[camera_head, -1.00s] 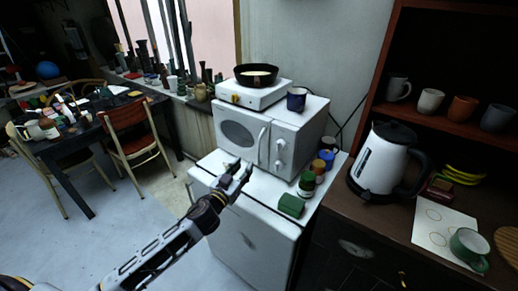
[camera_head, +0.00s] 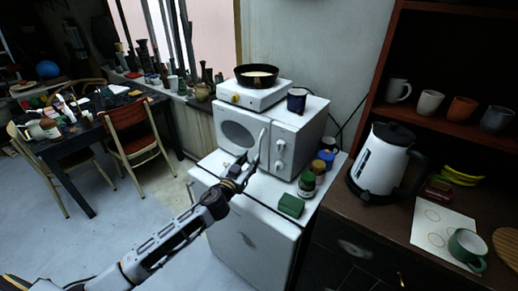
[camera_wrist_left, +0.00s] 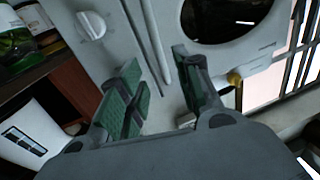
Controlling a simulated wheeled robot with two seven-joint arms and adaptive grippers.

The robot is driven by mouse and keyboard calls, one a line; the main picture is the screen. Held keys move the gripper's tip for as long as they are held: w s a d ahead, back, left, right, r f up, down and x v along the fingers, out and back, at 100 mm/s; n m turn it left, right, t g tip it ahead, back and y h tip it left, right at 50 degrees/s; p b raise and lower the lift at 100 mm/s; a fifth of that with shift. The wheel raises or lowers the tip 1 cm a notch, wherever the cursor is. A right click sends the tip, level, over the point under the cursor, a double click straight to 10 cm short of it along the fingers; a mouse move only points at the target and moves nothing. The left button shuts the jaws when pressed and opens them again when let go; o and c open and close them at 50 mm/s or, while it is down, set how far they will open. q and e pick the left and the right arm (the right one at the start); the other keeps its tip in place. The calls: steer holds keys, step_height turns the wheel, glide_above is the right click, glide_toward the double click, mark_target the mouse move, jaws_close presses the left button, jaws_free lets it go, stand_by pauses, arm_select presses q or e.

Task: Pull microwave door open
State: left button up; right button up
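The white microwave (camera_head: 299,132) stands on a white cabinet top, its door (camera_head: 225,112) with a dark oval window shut against the body. The vertical door handle (camera_head: 262,140) is at the door's right edge, beside the knobs. My left gripper (camera_head: 249,162) is at the lower part of the handle. In the left wrist view its green-padded fingers (camera_wrist_left: 158,66) are apart, with the pale handle (camera_wrist_left: 158,40) running between them. I cannot tell whether either finger touches it. My right gripper is not in view.
A hot plate (camera_head: 262,95) with a black pan (camera_head: 257,75) and a dark blue mug (camera_head: 297,100) are on the microwave. A green box (camera_head: 291,206) and several jars stand to its right. A kettle (camera_head: 383,160) stands on the dark counter. Open floor lies left of the cabinet.

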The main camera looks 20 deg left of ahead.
mark_target(259, 152)
arm_select(q)
steer(key=shift+w+d+p, duration=0.15)
steer(key=shift+w+d, duration=0.1)
steer(key=shift+w, duration=1.15)
steer(key=shift+w+d+p, duration=0.2)
steer(key=shift+w, duration=1.2)
steer(key=shift+w+d+p, duration=0.15)
steer(key=shift+w+d, duration=0.1)
steer(key=shift+w, duration=1.15)
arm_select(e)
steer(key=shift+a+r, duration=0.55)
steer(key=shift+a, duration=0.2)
arm_select(q)
steer(key=shift+c, duration=0.3)
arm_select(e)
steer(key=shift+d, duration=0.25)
arm_select(q)
steer(key=c, duration=0.5)
jaws_close()
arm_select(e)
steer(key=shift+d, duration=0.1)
